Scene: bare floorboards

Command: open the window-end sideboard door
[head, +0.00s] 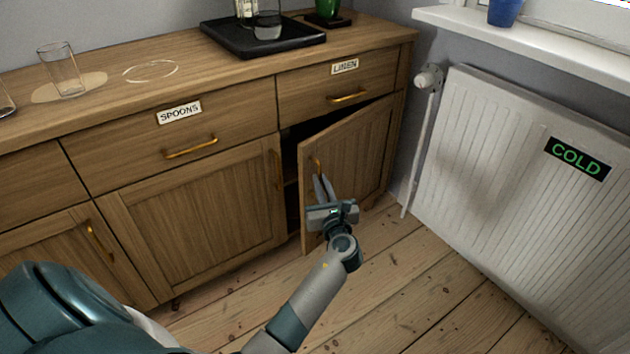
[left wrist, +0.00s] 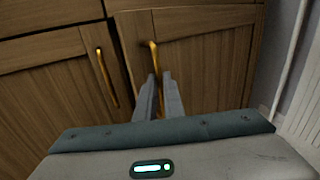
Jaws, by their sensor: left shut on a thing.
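The window-end sideboard door (head: 352,156) is the rightmost lower door, under the drawer labelled LINEN. It stands partly open, its left edge swung out from the cabinet, with a dark gap at its left and top. Its brass handle (head: 316,166) is an upright bar near that free edge. My left gripper (head: 322,186) is at the handle, shut on it. In the left wrist view the fingers (left wrist: 160,92) close around the lower part of the handle (left wrist: 153,54). The fingers hide part of the handle. My right gripper is in neither view.
The sideboard top holds a black tray (head: 262,52) and a glass (head: 61,70). A white radiator (head: 500,170) marked COLD stands at the right, with a valve and pipe (head: 422,150) near the sideboard's end. Bare floorboards (head: 400,290) lie clear in front of the door.

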